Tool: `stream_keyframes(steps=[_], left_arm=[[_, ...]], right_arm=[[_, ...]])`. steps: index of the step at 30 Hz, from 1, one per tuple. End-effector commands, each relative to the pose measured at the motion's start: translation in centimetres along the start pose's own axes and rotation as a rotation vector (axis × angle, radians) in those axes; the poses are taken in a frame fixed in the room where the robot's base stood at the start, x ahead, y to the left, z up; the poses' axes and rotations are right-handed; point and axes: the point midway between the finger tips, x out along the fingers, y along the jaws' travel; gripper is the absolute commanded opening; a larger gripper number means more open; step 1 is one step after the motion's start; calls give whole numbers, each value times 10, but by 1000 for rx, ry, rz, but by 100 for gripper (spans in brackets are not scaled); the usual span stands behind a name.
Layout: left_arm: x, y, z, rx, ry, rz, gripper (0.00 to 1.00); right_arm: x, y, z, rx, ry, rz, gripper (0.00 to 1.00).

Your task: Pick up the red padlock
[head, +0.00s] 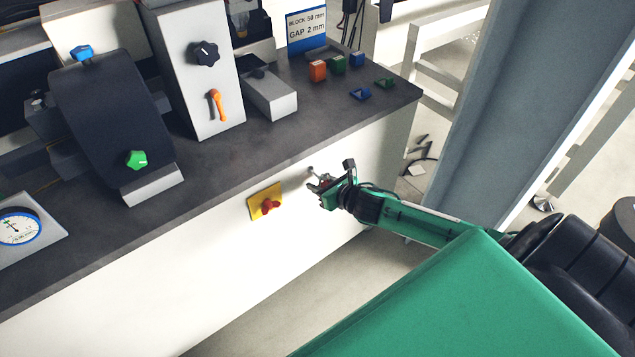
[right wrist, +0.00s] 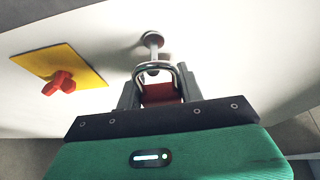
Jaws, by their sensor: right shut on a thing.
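The red padlock (right wrist: 160,94) hangs by its metal shackle on a peg (right wrist: 152,42) on the white front panel in the right wrist view. My right gripper (right wrist: 158,96) is shut on the padlock's body, one finger on each side, and the shackle still loops around the peg. The lower part of the padlock is hidden by the gripper. My left gripper is not in view.
A yellow plate with a red rotary switch (head: 268,206) is on the panel left of my right gripper. Above is the dark worktop (head: 225,165) with its front edge, several colored blocks and a gauge (head: 18,229). A grey column (head: 515,100) stands at the right.

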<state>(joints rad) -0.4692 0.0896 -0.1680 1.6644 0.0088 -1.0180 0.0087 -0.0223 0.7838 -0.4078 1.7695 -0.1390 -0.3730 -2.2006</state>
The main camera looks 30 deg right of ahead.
Motion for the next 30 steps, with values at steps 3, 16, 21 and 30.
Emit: stream_keyframes(steps=[3,16,21,30], left_arm=[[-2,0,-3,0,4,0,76],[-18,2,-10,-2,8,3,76],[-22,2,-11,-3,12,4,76],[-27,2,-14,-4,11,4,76]], right_arm=[[-18,0,-9,0,2,1,10],[-95,0,-41,0,3,1,10],[-119,0,-51,1,2,1,10],[-146,0,-60,1,-1,1,10]])
